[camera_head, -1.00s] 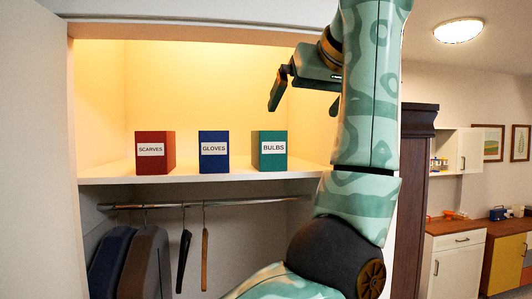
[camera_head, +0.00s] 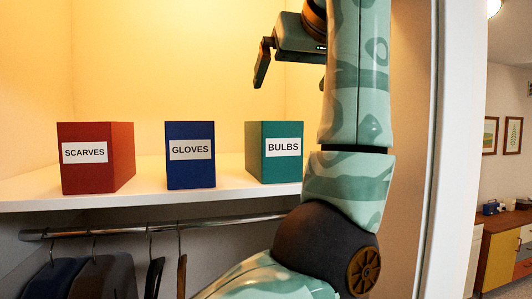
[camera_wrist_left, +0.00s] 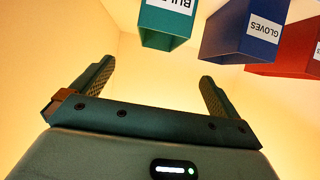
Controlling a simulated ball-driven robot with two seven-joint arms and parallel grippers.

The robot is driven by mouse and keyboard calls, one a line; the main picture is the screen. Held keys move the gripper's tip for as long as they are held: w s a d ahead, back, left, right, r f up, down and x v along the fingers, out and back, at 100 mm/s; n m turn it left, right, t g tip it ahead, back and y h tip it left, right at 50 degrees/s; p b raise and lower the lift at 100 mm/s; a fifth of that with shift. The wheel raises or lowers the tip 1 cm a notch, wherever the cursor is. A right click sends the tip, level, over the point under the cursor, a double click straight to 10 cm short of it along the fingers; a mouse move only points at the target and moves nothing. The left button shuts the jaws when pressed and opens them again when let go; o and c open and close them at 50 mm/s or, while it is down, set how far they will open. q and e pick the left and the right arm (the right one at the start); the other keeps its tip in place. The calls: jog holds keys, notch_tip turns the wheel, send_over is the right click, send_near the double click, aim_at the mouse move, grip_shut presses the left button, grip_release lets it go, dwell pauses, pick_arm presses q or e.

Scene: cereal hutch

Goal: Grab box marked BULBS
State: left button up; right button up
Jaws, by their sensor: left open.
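The green box marked BULBS (camera_head: 274,160) stands upright on the shelf, the rightmost of three boxes in the head view. In the left wrist view the same box marked BULBS (camera_wrist_left: 166,30) appears upside down at the top, cut by the edge, beyond the fingertips. My left gripper (camera_head: 292,76) is open and empty, above the box and apart from it; its fingers also show in the wrist view (camera_wrist_left: 157,75). My left arm hides part of the shelf to the right of the box. My right gripper is not in view.
The blue box marked GLOVES (camera_head: 190,172) and red box marked SCARVES (camera_head: 96,160) stand left of it on the white shelf (camera_head: 30,194), with gaps between. A rail (camera_head: 210,222) with hangers runs below. The hutch's right side panel (camera_head: 446,150) stands right of my arm.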

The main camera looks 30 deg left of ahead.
pick_arm(q)
jog(key=p+x, duration=0.4)
jog(key=x, duration=1)
jog(key=shift+w+a, duration=0.2)
jog(key=shift+a, duration=0.15)
jog(key=shift+s+d+r, duration=0.15)
jog(key=shift+s+d, duration=0.05)
jog(key=shift+d, duration=0.1)
jog(key=c, duration=1.3)
jog(key=shift+a, duration=0.1)
jog(key=shift+c, duration=0.4)
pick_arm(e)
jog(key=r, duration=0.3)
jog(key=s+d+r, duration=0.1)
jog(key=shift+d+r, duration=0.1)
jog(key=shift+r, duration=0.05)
pick_arm(q)
jog(key=shift+w, duration=0.1)
